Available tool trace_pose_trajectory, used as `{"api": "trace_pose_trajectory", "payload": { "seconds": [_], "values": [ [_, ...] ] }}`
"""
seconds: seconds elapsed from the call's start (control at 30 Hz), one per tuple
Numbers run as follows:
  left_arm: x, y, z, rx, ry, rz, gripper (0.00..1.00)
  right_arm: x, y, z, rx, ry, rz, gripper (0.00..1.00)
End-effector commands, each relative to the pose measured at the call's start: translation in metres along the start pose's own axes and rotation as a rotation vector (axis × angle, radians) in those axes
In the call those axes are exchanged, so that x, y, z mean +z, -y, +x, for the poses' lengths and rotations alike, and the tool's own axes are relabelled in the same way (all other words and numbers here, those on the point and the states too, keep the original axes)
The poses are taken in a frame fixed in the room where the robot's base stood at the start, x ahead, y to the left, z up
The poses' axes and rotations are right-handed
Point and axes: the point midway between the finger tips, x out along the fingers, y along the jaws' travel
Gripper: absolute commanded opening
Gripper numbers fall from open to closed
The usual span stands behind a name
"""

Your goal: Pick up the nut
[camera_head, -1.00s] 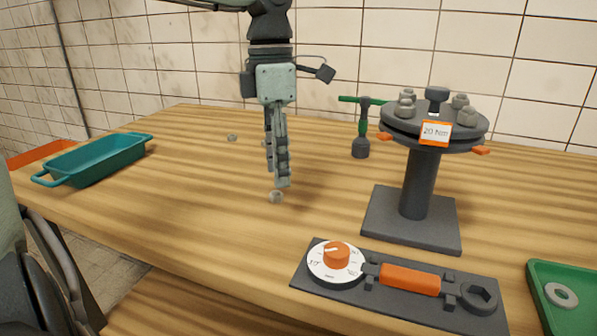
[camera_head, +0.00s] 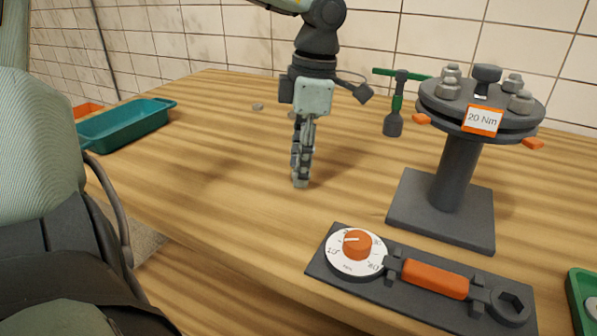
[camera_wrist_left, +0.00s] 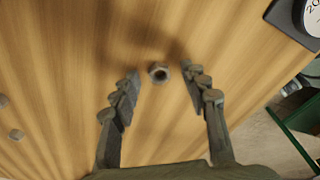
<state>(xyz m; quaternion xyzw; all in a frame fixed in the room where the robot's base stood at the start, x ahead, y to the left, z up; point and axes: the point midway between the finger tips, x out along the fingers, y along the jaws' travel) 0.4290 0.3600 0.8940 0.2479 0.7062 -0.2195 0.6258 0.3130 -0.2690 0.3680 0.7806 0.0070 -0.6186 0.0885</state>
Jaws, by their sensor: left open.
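A small grey hex nut (camera_wrist_left: 158,72) lies on the wooden table in the left wrist view. It sits between the tips of my left gripper's two spread fingers, with a gap on each side. In the head view my left gripper (camera_head: 301,178) points down, its open fingers seen nearly edge-on, with the tips close to the tabletop. There the nut cannot be told apart clearly from the fingertips. Two more small grey pieces lie farther back, one at the left (camera_head: 257,106) and one partly behind the gripper. My right gripper is not in view.
A grey stand (camera_head: 460,165) with bolts and a "20 Nm" sign is at the right. A green-handled tool (camera_head: 397,105) stands behind. A torque wrench (camera_head: 435,279) lies on a dark plate in front. A teal tray (camera_head: 125,127) is at the left, a green tray (camera_head: 577,300) at the right edge.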

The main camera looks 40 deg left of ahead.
Motion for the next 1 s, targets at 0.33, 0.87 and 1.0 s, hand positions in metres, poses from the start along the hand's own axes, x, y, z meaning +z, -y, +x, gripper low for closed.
{"api": "trace_pose_trajectory", "payload": {
  "seconds": [0.33, 0.87, 1.0],
  "values": [
    [0.0, 0.0, 0.0, 0.0, 0.0, 0.0, 0.23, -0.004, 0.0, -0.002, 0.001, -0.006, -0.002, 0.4],
    [0.0, 0.0, -0.003, 0.001, 0.001, 0.0, 0.0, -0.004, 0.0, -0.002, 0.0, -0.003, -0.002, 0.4],
    [-0.001, -0.001, -0.014, 0.002, 0.003, -0.001, 0.0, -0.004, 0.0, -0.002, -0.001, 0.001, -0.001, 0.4]
  ]
}}
